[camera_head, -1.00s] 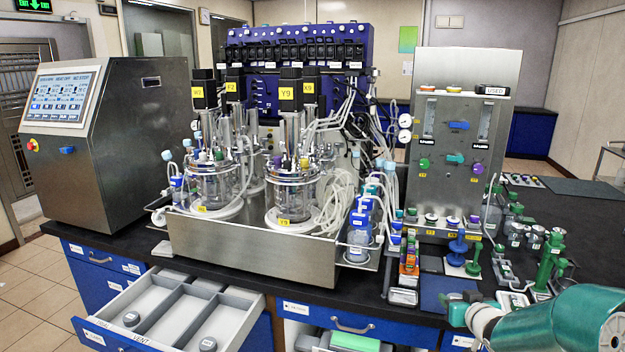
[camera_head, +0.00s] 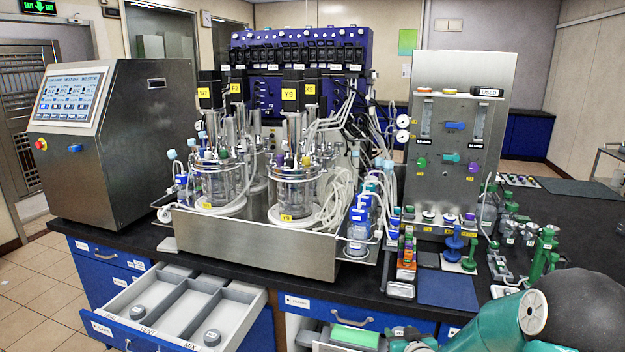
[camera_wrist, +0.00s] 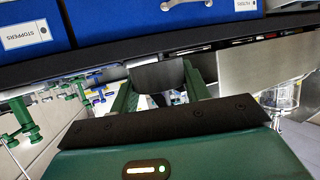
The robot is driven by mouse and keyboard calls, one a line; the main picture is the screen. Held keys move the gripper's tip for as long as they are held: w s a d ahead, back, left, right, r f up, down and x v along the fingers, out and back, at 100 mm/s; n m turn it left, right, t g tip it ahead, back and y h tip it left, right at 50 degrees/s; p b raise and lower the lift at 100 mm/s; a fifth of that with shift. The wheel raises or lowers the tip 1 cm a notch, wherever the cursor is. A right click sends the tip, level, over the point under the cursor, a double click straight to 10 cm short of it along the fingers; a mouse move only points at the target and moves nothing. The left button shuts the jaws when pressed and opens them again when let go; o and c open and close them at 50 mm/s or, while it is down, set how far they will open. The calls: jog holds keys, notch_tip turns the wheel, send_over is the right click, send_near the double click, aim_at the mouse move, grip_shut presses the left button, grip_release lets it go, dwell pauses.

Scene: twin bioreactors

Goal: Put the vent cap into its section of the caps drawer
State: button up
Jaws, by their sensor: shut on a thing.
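The caps drawer (camera_head: 232,340) stands open at the lower left in the head view. Its front edge carries section labels, with VENT in the middle and MIX on the right. The middle section is bare. A grey cap (camera_head: 137,312) lies in the left section and another (camera_head: 212,337) in the right one. My gripper (camera_wrist: 160,82) shows only in the wrist view, its green fingers closed about a dark grey piece (camera_wrist: 160,74), which I take to be the vent cap. Its lower part is hidden. The gripper is away from the drawer.
My arm crosses the lower right of the head view. A second open drawer (camera_head: 310,345) with a green item is at bottom centre. The bench (camera_head: 400,310) carries a steel tray of glass vessels. A blue drawer labelled STOPPERS (camera_wrist: 30,28) shows in the wrist view.

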jog(key=s+a+f+h, duration=0.1)
jog(key=s+a+f, duration=0.4)
jog(key=f, duration=0.6)
jog(key=shift+s+a+m, duration=0.3)
jog(key=shift+a+m, duration=0.1)
jog(key=shift+a, duration=0.8)
